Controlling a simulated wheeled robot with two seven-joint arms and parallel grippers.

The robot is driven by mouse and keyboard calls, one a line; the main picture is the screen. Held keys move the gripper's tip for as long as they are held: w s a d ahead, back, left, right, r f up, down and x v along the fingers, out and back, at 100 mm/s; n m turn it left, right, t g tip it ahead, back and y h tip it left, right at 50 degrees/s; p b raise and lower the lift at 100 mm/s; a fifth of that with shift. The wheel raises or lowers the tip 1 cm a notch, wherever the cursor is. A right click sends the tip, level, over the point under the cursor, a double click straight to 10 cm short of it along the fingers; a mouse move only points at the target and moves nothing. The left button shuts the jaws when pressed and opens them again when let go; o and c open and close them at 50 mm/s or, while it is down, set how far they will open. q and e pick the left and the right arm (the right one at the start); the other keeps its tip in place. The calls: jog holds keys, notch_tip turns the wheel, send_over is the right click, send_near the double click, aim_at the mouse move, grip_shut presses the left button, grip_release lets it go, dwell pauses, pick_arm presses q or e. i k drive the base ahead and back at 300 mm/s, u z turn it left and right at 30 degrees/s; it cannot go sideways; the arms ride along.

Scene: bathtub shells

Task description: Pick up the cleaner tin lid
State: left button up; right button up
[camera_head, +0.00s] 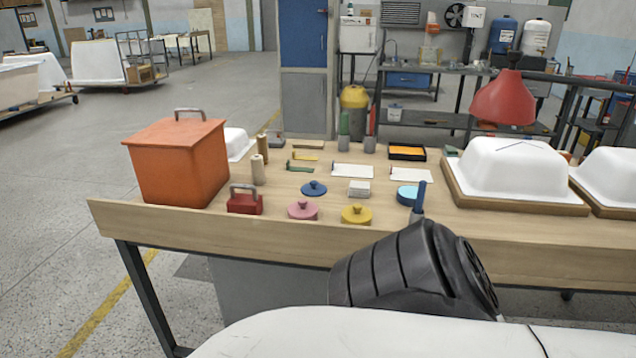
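Three small round lids with knobs lie on the wooden bench (200,221) near its front edge: a blue lid (314,189), a pink lid (303,211) and a yellow lid (356,215). I cannot tell from the picture which one is the cleaner tin lid. All three lie apart from each other, knob up. A light-blue round piece (408,194) lies to their right. Neither of my grippers shows; a black link of my own arm stands in front of the bench, and nothing is seen held.
An orange lidded box (178,165) stands at the bench's left end, with a red handled block (244,202) beside it. White shells on wooden bases (520,200) fill the right side. Upright bottles (344,130), flat cards and a black-orange tray (406,153) stand behind the lids.

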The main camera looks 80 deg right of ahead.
aim_at(313, 189)
jog(key=z, duration=1.9)
